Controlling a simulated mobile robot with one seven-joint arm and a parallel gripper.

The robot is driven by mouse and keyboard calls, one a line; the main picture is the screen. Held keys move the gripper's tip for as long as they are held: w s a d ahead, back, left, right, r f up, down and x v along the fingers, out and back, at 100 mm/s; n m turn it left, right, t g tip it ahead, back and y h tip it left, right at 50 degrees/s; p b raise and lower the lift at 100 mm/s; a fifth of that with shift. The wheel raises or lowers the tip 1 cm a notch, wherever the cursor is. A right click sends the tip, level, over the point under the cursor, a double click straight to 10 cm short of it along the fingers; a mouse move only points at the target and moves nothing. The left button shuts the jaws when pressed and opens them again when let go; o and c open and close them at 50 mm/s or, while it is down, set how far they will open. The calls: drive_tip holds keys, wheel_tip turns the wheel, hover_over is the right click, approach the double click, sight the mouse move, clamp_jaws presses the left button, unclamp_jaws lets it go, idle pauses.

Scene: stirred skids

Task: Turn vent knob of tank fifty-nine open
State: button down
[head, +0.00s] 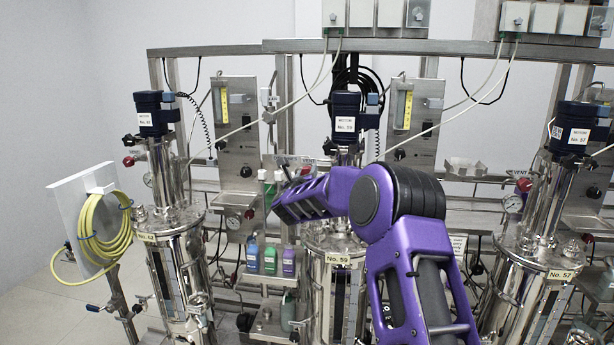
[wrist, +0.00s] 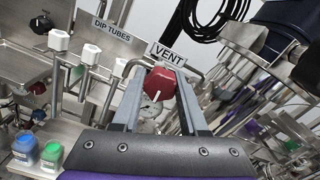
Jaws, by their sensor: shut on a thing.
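The red vent knob (wrist: 160,83) sits under a white VENT label (wrist: 167,53) in the wrist view. A white mark on its face points down, slightly to the left. My gripper (wrist: 160,76) is shut on the knob, with one grey finger on each side. In the head view, tank fifty-nine (head: 338,258) stands in the middle with a No. 59 plate and a motor (head: 345,122) above it. My purple arm covers part of the tank, and the knob cannot be made out there.
A DIP TUBES label (wrist: 112,27) and white-capped valves (wrist: 89,54) are left of the knob. Small bottles (head: 270,260) stand on a shelf left of the tank. Tank 57 (head: 535,262) is right and another tank (head: 175,255) left. A yellow hose (head: 100,225) hangs far left.

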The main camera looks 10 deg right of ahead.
drive_tip(key=shift+f+n+b, duration=0.15)
drive_tip(key=shift+n+b, duration=0.75)
drive_tip(key=shift+n, duration=0.2)
drive_tip(key=n+b, duration=0.1)
drive_tip(key=n, duration=0.1)
drive_tip(key=shift+n, duration=0.4)
drive_tip(key=n, duration=0.6)
drive_tip(key=shift+r, duration=0.2)
drive_tip(key=n+p, duration=0.1)
drive_tip(key=n, duration=0.5)
drive_tip(key=shift+n, duration=0.3)
drive_tip(key=n+p, duration=0.2)
drive_tip(key=n, duration=0.3)
drive_tip(key=shift+n, duration=0.3)
drive_tip(key=shift+c, duration=2.2)
unclamp_jaws()
